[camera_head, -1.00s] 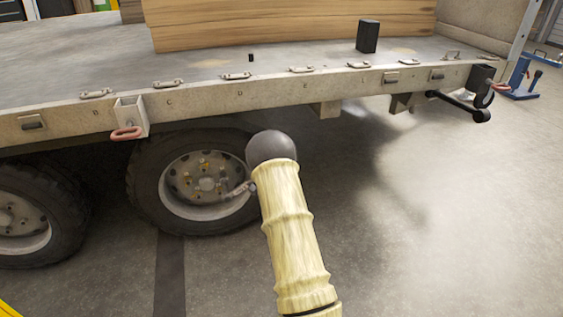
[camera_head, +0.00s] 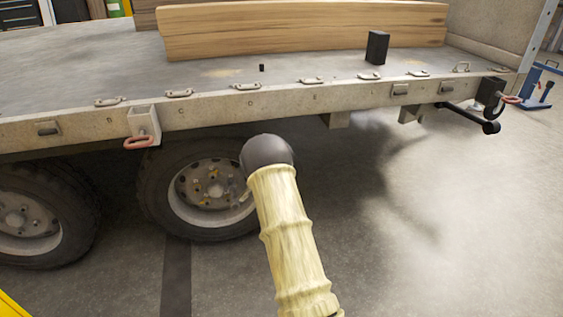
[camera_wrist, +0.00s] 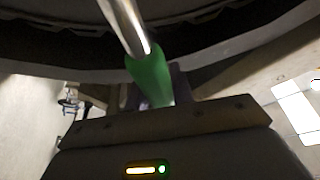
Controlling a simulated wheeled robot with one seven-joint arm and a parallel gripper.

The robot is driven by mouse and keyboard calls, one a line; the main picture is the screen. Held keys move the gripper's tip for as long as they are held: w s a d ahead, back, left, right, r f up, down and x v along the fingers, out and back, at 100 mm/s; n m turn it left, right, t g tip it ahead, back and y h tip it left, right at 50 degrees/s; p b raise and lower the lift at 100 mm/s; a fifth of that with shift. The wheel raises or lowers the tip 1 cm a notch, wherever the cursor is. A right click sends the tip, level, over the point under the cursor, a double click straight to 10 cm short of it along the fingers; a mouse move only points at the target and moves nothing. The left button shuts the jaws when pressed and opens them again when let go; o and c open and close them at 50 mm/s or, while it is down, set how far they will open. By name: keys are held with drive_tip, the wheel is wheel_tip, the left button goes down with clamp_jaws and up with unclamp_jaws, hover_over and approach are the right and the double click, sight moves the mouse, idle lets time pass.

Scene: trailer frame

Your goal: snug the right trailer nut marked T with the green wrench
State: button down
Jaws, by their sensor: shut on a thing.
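The green wrench (camera_wrist: 150,78) shows in the wrist view, with a green handle and a shiny metal shaft running up toward a dark round tyre edge. My gripper (camera_wrist: 160,98) is shut on the green handle. The wrench's far end is out of view. In the head view, the right wheel (camera_head: 210,191) has several nuts around its hub, some yellowish (camera_head: 213,173). My arm covers the wheel's right edge and hides the gripper and wrench there. No T mark is readable, and contact between wrench and nut cannot be told.
The trailer bed edge (camera_head: 225,107) runs above the wheels, with a bracket and red ring (camera_head: 138,142) jutting out. A second wheel (camera_head: 32,215) stands at left. A blue stand (camera_head: 538,90) is far right. The floor (camera_head: 450,220) at right is clear.

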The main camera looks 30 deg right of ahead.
drive_tip(key=shift+r, duration=0.15)
drive_tip(key=shift+w+a+r+n+t+p, duration=0.2)
drive_tip(key=shift+a+r+n, duration=0.35)
drive_tip(key=shift+a+n, duration=0.1)
drive_tip(key=shift+w+a+r+n+t+p, duration=0.15)
drive_tip(key=shift+w+a+r+n+t, duration=0.05)
drive_tip(key=shift+a+r+n, duration=0.35)
drive_tip(key=shift+a, duration=0.1)
drive_tip(key=a+r+n, duration=0.1)
drive_tip(key=a+n+y, duration=0.1)
drive_tip(key=shift+w+a+r+t, duration=0.35)
drive_tip(key=shift+w+a+t, duration=0.05)
drive_tip(key=shift+d+f, duration=0.1)
drive_tip(key=shift+s+d+f+m+g+h+b, duration=0.15)
drive_tip(key=shift+s+d+f+m+g+b, duration=0.1)
drive_tip(key=shift+d+f+m, duration=0.35)
drive_tip(key=shift+s+d+f+m+g+h+b, duration=0.15)
drive_tip(key=shift+d+f+m+b, duration=0.1)
drive_tip(key=shift+d+m, duration=0.4)
drive_tip(key=shift+d, duration=0.1)
